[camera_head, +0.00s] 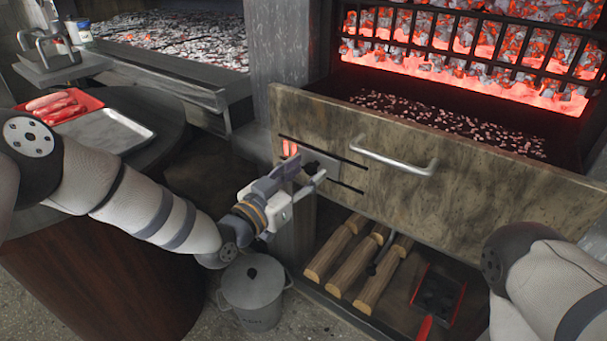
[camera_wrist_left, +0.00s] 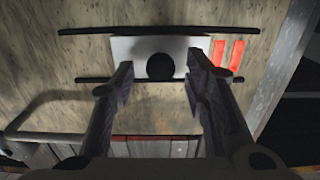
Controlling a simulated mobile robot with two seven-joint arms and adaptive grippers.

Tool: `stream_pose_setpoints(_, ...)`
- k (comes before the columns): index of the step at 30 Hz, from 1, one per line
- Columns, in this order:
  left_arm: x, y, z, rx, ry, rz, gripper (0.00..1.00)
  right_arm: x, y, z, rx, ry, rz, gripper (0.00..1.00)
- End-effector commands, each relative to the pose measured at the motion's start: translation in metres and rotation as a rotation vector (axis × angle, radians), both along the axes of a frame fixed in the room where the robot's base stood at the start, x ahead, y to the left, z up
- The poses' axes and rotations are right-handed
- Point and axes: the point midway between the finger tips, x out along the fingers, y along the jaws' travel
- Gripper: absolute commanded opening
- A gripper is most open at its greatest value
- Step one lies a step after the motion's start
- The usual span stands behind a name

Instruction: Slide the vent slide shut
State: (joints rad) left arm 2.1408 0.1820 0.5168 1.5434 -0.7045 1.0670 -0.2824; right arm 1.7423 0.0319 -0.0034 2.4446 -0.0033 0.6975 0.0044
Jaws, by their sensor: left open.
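The vent slide is a pale metal plate (camera_head: 340,168) with a dark round knob, set between two black rails on the stone-faced drawer front (camera_head: 440,185). In the left wrist view the plate (camera_wrist_left: 124,48) carries the black knob (camera_wrist_left: 160,67) at its lower middle. Two glowing red vent slots (camera_wrist_left: 228,54) show uncovered beside the plate; they also show in the head view (camera_head: 290,148). My left gripper (camera_head: 308,176) is open at the slide, its fingers on either side of the knob. Contact cannot be told. My right arm shows at lower right; its gripper is out of view.
A bar handle (camera_head: 395,160) sticks out of the drawer front to the right of the slide. Glowing coals (camera_head: 460,70) lie behind a grate above. Logs (camera_head: 345,255) lie on the shelf below. A lidded grey pot (camera_head: 253,290) stands under my left forearm.

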Motion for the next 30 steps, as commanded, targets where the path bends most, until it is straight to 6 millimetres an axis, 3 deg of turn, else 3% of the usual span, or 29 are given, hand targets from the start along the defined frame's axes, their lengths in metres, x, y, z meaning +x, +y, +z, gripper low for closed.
stream_pose_setpoints(6,0.001,-0.001,0.000,0.000,0.000,0.000,0.42,0.000,0.000,0.000,0.000,-0.001,0.000,0.40)
stream_pose_setpoints(12,0.000,0.000,0.000,0.000,0.000,0.000,0.00,0.000,0.000,0.000,0.000,-0.001,0.000,0.40)
stream_pose_setpoints(18,0.002,0.002,0.000,-0.001,-0.001,0.001,0.00,0.000,0.000,-0.001,0.000,0.002,0.000,0.40)
stream_pose_setpoints(25,0.025,0.034,-0.003,0.001,-0.001,0.003,0.00,-0.009,0.000,-0.012,0.000,0.028,0.001,0.40)
stream_pose_setpoints(30,0.033,0.044,0.000,-0.001,0.000,0.001,0.00,-0.010,0.000,-0.014,0.000,0.033,0.002,0.40)
